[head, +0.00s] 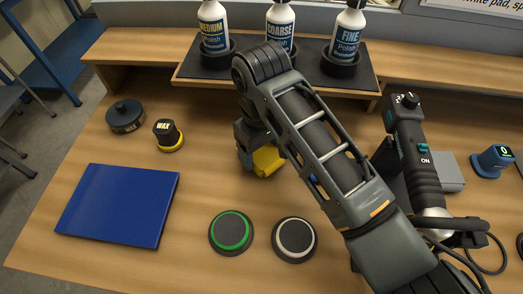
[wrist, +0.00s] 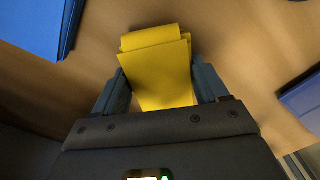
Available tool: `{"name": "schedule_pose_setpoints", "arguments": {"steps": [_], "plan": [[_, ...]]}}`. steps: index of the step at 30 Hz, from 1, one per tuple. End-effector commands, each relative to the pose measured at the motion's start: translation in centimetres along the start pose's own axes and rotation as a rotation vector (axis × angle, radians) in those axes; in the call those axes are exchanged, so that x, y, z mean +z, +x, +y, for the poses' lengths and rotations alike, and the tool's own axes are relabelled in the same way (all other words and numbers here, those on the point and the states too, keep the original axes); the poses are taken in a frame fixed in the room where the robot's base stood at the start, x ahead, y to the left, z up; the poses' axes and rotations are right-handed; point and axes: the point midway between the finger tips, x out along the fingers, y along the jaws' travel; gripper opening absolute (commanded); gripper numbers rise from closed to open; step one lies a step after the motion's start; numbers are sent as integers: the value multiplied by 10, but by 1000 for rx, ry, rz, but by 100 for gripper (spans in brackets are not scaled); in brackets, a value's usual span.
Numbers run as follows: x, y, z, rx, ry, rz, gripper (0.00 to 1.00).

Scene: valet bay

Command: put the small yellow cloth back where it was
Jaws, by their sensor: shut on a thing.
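A small yellow cloth (wrist: 158,65), folded, is between the two fingers of my gripper (wrist: 160,90) in the wrist view. The fingers are shut on it from both sides. In the head view the cloth (head: 265,161) shows only in part, behind my arm, over the middle of the wooden workbench. I cannot tell whether the cloth touches the bench top.
Three polish bottles (head: 213,25) stand on a dark raised tray (head: 203,78) at the back. A polisher (head: 415,150) stands right.

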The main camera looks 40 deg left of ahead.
Motion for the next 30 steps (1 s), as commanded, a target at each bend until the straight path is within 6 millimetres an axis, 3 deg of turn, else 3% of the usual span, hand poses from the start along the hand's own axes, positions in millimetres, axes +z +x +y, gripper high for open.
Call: {"name": "schedule_pose_setpoints", "arguments": {"steps": [7,8,15,24,30], "plan": [[0,2,0,0,0,0,44],[0,3,0,0,1,0,74],[0,2,0,0,1,0,97],[0,0,0,1,0,0,99],[-1,-24,1,2,0,4,99]]}}
